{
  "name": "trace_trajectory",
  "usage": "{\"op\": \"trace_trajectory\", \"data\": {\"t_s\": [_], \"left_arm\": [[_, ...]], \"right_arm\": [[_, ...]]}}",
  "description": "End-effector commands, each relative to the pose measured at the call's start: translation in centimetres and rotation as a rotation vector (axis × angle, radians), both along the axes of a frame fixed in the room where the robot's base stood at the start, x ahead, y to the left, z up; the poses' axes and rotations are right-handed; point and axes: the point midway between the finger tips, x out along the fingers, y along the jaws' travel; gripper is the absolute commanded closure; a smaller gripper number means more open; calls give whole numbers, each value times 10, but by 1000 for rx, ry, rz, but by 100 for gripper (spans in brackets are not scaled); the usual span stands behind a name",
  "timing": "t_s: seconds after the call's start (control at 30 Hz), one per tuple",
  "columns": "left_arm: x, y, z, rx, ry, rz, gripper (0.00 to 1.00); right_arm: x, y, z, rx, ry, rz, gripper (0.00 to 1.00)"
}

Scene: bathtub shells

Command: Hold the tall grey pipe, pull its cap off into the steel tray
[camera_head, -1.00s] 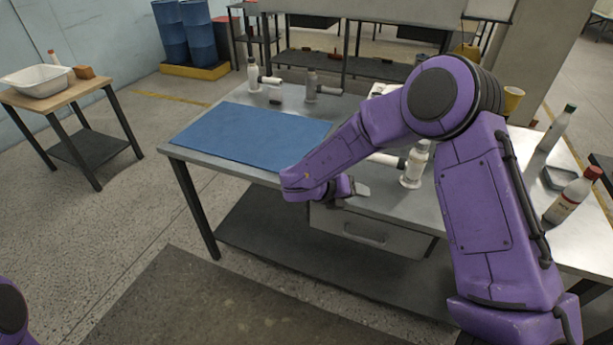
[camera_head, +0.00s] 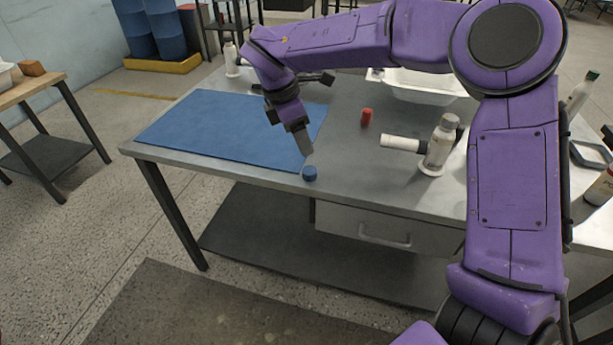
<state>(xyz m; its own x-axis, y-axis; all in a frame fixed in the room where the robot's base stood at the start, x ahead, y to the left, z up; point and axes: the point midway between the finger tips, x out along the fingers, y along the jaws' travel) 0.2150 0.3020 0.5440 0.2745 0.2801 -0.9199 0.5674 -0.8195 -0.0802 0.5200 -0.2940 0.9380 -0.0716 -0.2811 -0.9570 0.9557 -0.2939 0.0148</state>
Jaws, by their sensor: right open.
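My right gripper (camera_head: 305,146) is open and empty, pointing down over the bench by the front right corner of the blue mat. A blue cap (camera_head: 310,173) lies on the bench just below its fingertips, apart from them. A whitish upright pipe (camera_head: 438,150) with a grey top and a white side branch stands to the right of it. A dark-ended side branch (camera_head: 325,78) shows behind my right forearm; the grey pipe it seems to belong to is hidden. A pale tray (camera_head: 425,98), possibly the steel one, is partly covered by my right arm. My left gripper is out of view.
The blue mat (camera_head: 215,135) covers the left of the metal bench. A red cap (camera_head: 367,117) lies mid-bench. Another white pipe (camera_head: 231,60) stands at the back left. Bottles (camera_head: 603,187) and a dark frame (camera_head: 590,154) are at the right. The bench front is mostly clear.

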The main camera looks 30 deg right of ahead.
Motion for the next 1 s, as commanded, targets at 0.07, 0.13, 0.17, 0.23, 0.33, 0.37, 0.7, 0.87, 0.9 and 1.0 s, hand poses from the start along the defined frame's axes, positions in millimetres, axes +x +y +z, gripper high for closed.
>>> {"op": "trace_trajectory", "data": {"t_s": [0.07, 0.13, 0.17, 0.23, 0.33, 0.37, 0.7, 0.87, 0.9, 1.0], "left_arm": [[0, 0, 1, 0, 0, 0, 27], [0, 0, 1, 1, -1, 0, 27], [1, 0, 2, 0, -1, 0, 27], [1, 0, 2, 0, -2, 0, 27], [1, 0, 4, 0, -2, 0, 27], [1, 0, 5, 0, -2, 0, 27], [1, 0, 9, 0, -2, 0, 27], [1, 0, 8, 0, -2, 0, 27], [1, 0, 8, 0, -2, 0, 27], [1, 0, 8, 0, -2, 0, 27]], "right_arm": [[1, -5, -17, 0, 10, -1, 47], [2, -8, -30, -1, 11, -1, 47], [2, -9, -36, -2, 12, 1, 47], [2, -12, -44, -2, 11, -1, 47], [2, -14, -55, -1, 13, 1, 47], [1, -14, -60, -2, 14, 0, 47], [0, -22, -101, -1, 9, 0, 47], [0, -22, -100, -1, 9, 0, 53], [0, -22, -100, -1, 9, 0, 66], [-1, -22, -100, -1, 9, 0, 88]]}}
